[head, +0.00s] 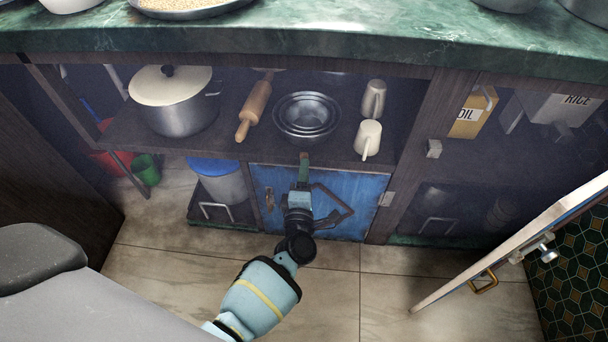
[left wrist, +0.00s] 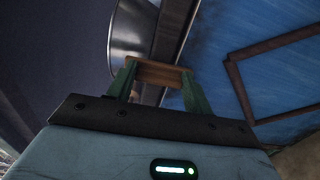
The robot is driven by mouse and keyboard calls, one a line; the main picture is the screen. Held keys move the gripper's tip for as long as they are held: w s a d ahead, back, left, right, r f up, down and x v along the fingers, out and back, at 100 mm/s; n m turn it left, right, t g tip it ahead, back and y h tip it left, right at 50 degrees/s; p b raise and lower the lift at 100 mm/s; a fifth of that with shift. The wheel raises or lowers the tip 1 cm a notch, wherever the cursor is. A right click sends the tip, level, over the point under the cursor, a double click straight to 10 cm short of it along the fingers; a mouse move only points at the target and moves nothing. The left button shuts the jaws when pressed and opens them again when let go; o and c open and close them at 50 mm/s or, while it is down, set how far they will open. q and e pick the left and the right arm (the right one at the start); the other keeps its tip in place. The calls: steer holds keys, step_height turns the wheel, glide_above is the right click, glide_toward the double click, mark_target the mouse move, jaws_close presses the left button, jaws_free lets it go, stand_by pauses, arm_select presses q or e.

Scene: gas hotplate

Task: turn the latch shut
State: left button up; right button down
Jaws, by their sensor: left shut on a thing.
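A blue cabinet door (head: 345,190) is set low in the cabinet, below the shelf, and looks closed. The latch, a small brown wooden piece (head: 304,157), sits at the door's top edge. My left gripper (head: 304,168) reaches up to it in front of the door. In the left wrist view its green fingers (left wrist: 158,88) are shut on the latch (left wrist: 155,72), one on each side. A dark frame strip and the blue door (left wrist: 250,60) show behind. The latch's exact angle across the door edge is hard to tell. My right gripper is not in view.
The shelf above holds a lidded pot (head: 175,105), a rolling pin (head: 254,108), nested metal bowls (head: 306,116) and mugs (head: 368,138). A green countertop (head: 300,38) overhangs it. An open door (head: 500,252) juts out at right. The floor (head: 390,285) in front is clear.

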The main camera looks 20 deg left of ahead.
arm_select(q)
steer(key=shift+m, duration=0.3)
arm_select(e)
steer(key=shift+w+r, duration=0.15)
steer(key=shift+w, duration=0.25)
arm_select(q)
steer(key=o, duration=1)
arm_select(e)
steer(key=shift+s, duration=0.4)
arm_select(q)
steer(key=shift+p+v, duration=0.9)
steer(key=shift+v, duration=3.05)
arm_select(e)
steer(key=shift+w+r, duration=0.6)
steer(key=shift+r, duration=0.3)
